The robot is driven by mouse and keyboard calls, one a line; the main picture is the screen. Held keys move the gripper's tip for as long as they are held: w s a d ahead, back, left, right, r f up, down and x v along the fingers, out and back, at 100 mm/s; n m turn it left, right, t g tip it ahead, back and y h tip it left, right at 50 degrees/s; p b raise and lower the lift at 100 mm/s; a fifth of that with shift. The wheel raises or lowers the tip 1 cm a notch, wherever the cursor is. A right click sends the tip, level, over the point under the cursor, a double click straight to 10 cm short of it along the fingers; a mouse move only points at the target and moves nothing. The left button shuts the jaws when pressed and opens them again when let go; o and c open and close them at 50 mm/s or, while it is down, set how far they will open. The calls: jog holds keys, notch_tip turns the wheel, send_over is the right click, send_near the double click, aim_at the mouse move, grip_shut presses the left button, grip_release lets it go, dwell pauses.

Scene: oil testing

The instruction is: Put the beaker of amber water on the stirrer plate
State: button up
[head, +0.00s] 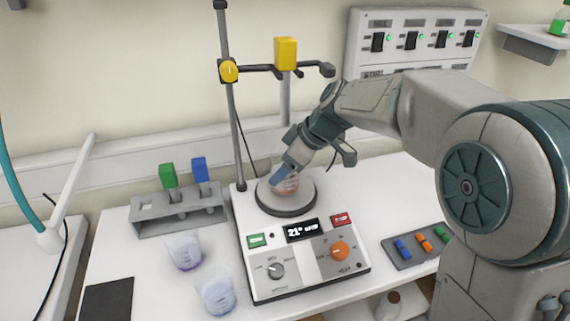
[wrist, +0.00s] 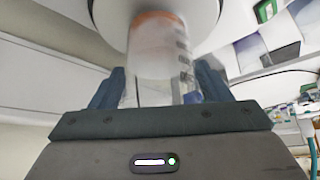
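The beaker of amber water (head: 287,187) is at the round stirrer plate (head: 268,205), in the middle of the head view. It looks upright, with its base at the plate's top; I cannot tell whether its full weight rests there. My gripper (head: 284,176) reaches down to it from the upper right and partly hides it. In the wrist view the clear beaker (wrist: 158,65) stands between both fingers of my gripper (wrist: 160,88), which look closed against its sides. An orange band shows at its plate end, against the pale plate (wrist: 208,15).
Two beakers, one with purple liquid (head: 185,250) and one with bluish liquid (head: 216,291), stand left of the stirrer. A grey rack (head: 150,211) is behind them. A stand pole (head: 232,110) rises behind the plate. A tray (head: 400,262) with coloured pieces lies at right.

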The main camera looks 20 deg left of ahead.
jog(key=shift+o, duration=0.5)
jog(key=shift+r, duration=0.1)
jog(key=shift+r+p, duration=0.15)
jog(key=shift+p, duration=0.15)
jog(key=w+b+v, duration=0.1)
jog(key=v, duration=1.1)
jog(key=s+d+f+m+t+h, duration=0.1)
jog(key=s+d+f+m+h, duration=0.2)
jog(key=s+d+f+m, duration=0.4)
jog(key=s+d+f+m+t+h, duration=0.1)
jog(key=s+d+f+m+h, duration=0.2)
jog(key=s+d+f+m, duration=0.4)
jog(key=s+d+m, duration=0.2)
jog(key=s+d, duration=0.3)
jog(key=d, duration=0.4)
jog(key=shift+s+f+m+h, duration=0.2)
jog(key=shift+s+m+h, duration=0.1)
jog(key=shift+m, duration=0.1)
